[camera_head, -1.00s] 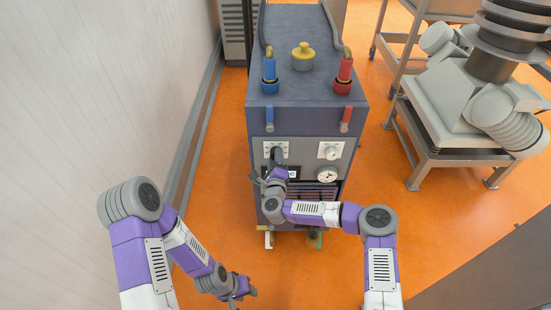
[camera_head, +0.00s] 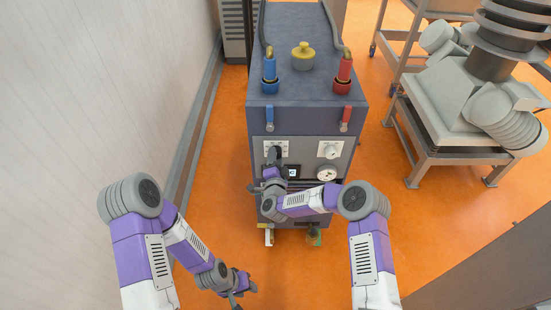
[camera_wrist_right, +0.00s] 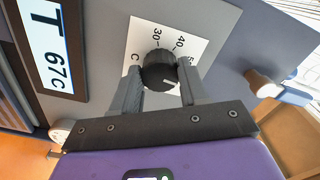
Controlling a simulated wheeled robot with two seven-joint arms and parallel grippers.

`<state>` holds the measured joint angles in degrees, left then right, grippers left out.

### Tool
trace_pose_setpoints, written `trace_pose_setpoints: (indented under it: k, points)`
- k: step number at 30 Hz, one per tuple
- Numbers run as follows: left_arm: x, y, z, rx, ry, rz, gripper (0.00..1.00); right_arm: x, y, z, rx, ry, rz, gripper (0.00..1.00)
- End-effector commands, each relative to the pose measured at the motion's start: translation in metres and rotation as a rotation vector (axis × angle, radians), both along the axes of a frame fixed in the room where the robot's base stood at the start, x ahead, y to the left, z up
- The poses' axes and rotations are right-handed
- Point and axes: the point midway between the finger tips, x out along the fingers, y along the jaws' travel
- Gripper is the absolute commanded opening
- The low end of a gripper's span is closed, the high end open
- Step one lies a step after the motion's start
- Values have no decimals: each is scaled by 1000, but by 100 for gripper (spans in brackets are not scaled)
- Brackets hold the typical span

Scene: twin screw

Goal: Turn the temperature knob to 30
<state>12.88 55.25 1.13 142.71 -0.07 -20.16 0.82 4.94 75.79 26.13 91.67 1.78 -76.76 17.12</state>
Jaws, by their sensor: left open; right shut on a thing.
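The black temperature knob (camera_wrist_right: 160,72) sits on a white dial plate (camera_wrist_right: 143,30) in the right wrist view. The plate shows C, 30, 40 and part of another number. My right gripper (camera_wrist_right: 158,88) is shut on the knob, one finger on each side. My left gripper (camera_head: 244,290) is open and empty, low in front of the machine.
The display (camera_wrist_right: 55,40) reads T 67C. The machine (camera_head: 308,135) carries a second dial (camera_head: 330,150), a round gauge (camera_head: 327,173), and blue (camera_head: 269,115) and red (camera_head: 347,115) valve handles. A wall (camera_head: 120,80) stands left; a metal cart (camera_head: 450,150) stands right. Orange floor lies clear between.

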Motion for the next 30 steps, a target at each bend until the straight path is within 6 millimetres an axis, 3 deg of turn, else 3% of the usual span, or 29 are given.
trace_pose_setpoints:
  k: [30]
  points:
    - [0,0,-21,0,0,0,43,0,-1,-2,-968,-2,1,13]
